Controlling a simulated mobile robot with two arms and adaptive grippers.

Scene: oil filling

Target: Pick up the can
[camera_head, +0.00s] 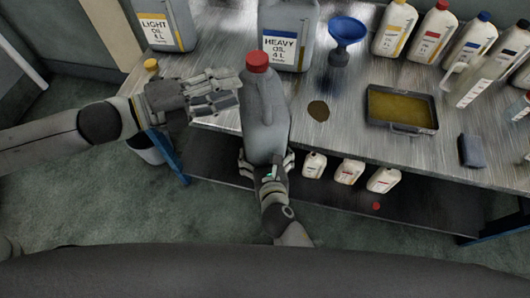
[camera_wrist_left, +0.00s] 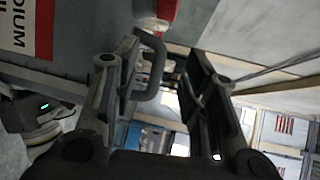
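The can is a grey jug (camera_head: 265,115) with a red cap, near the table's front edge in the head view. My right gripper (camera_head: 267,166) is shut on its lower body, one finger on each side. My left gripper (camera_head: 222,94) is open, beside the can's upper left. In the left wrist view, the can (camera_wrist_left: 85,40) fills the upper left, with a red-and-white label partly reading "DIUM". Its grey handle (camera_wrist_left: 152,68) shows between or just beyond the open left fingers (camera_wrist_left: 172,80); I cannot tell which. My right gripper (camera_wrist_left: 38,115) also shows there.
The metal table (camera_head: 335,130) holds a "HEAVY OIL" can (camera_head: 288,32), a "LIGHT OIL" can (camera_head: 160,25), a blue funnel (camera_head: 346,32), an oil tray (camera_head: 430,122), several bottles and a dark cloth (camera_head: 471,150). Small bottles (camera_head: 349,172) stand on the lower shelf.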

